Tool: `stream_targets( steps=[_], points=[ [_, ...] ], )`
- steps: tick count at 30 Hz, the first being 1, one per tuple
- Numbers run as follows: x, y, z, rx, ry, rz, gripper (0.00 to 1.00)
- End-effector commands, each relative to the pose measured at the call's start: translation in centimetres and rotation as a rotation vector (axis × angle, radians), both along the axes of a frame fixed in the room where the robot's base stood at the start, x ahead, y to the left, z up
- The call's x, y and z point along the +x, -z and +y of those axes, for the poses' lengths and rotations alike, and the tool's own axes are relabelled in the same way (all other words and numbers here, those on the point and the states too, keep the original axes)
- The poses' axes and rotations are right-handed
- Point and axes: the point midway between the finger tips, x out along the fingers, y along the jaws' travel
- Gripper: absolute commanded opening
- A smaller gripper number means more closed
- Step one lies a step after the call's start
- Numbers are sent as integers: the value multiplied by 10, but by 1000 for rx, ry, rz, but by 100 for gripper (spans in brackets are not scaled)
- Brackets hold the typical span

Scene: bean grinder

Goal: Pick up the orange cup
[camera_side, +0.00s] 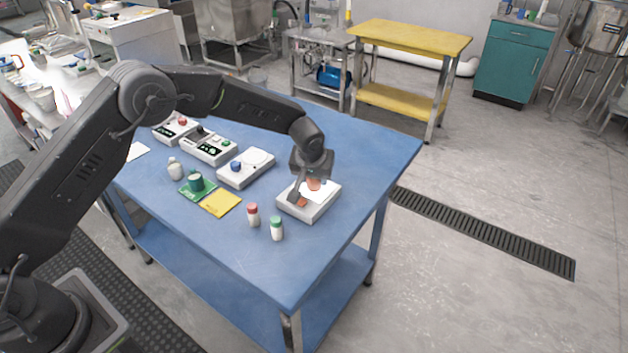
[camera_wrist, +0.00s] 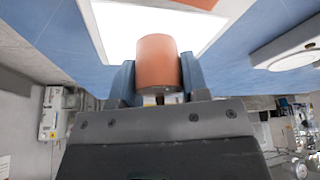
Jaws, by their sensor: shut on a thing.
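The orange cup (camera_wrist: 158,62) is between the two fingers of my gripper (camera_wrist: 160,84) in the wrist view, with a finger against each side. In the side view the cup (camera_side: 314,184) shows as a small orange patch under my gripper (camera_side: 307,189), partly hidden by the fingers. It is over the bright white top of a white device (camera_side: 311,209) at the right of the blue table. I cannot tell whether the cup touches that top.
The blue table (camera_side: 340,140) holds a red-capped bottle (camera_side: 253,215), a green-capped bottle (camera_side: 276,229), a yellow mat (camera_side: 221,203), a dark green cup (camera_side: 195,181) on a green mat, and a white device with a blue knob (camera_side: 246,168). The table's right side is clear.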

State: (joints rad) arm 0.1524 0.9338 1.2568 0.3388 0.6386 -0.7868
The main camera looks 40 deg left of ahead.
Motion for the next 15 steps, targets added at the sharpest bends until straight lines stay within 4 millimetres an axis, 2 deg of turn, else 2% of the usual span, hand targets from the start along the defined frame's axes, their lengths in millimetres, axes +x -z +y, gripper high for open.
stream_targets(
  steps=[8, 11, 15],
  points=[
    [1, -6, 0, 0, 0, -2, 13],
    [1, -15, 0, 0, 1, -4, 13],
    [1, -39, 0, -1, -1, -6, 13]
  ],
)
